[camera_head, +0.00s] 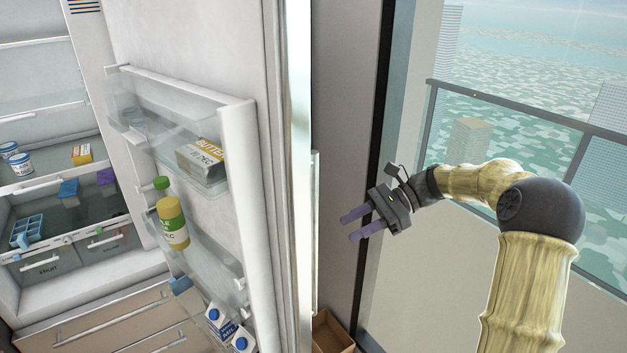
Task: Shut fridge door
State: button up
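The fridge door (195,60) stands wide open, its inner side facing me, with shelves holding a butter box (202,160), a green-capped bottle (172,222) and milk cartons (221,322). The fridge interior (45,75) shows at the left. A vertical handle (315,230) shows along the door's outer edge. My gripper (359,226) is to the right of the door's edge, apart from it in the picture. Its two purple fingers are spread and empty, pointing left. The door's outer face is mostly hidden.
A wall and a window (530,80) with a dark rail (500,108) stand behind my arm. An open brown box (330,335) sits low beside the door. Drawers (110,320) are below the fridge compartment. Cups, small boxes and an ice tray stand on the inner shelves.

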jog(key=w+d+r+m+g+y+p, duration=0.1)
jog(key=w+d+r+y, duration=0.25)
jog(key=d+r, duration=0.5)
jog(key=r+p+x, duration=0.1)
jog(key=p+x, duration=0.4)
jog(key=x, duration=1.3)
jog(key=shift+s+a+r+y, duration=0.25)
jog(key=shift+a+r+y, duration=0.15)
jog(key=shift+r+y, duration=0.1)
grip_shut()
